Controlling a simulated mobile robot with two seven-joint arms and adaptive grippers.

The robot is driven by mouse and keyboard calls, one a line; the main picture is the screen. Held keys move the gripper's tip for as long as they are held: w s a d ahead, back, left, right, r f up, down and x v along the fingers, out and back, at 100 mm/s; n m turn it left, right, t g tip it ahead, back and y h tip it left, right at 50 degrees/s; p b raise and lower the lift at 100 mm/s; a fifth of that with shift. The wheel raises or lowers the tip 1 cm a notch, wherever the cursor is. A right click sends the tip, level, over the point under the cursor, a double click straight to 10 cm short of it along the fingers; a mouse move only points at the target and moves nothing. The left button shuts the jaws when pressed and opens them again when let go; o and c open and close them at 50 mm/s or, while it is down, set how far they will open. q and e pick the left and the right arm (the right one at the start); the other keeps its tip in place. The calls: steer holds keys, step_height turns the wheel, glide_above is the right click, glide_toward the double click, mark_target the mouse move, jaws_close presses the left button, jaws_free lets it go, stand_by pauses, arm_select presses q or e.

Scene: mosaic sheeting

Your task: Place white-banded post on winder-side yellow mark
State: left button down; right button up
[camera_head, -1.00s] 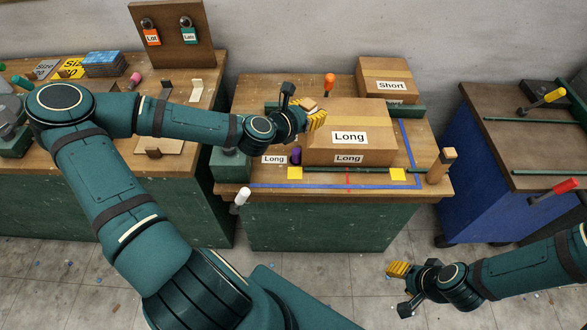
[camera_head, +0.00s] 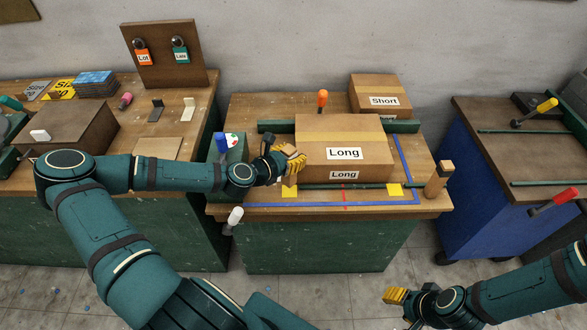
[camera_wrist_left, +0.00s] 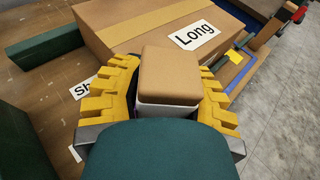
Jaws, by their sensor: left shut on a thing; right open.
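My left gripper (camera_head: 292,160) is shut on the white-banded post, at the box's left front corner. In the left wrist view the post (camera_wrist_left: 169,72) shows its tan wooden top and a white band (camera_wrist_left: 167,106) between the yellow fingers (camera_wrist_left: 108,98). In the head view most of the post is hidden by the gripper. The left yellow mark (camera_head: 290,191) shows just below the gripper; I cannot tell whether the post touches it. The right yellow mark (camera_head: 394,190) lies bare at the box's right front. My right gripper (camera_head: 400,305) is open and empty, low in front of the bench.
A large carton labelled Long (camera_head: 340,130) stands close beside the left gripper. Another wooden post (camera_head: 437,180) with a dark band stands at the bench's right front corner. A green bar (camera_head: 350,186) runs along the carton's front. A smaller Short carton (camera_head: 380,90) stands behind.

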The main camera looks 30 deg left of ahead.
arm_select(q)
steer(key=shift+f+b, duration=0.5)
steer(key=shift+f, duration=1.55)
steer(key=shift+f, duration=0.15)
steer(key=c, duration=0.6)
jaws_free()
steer(key=shift+c, duration=0.2)
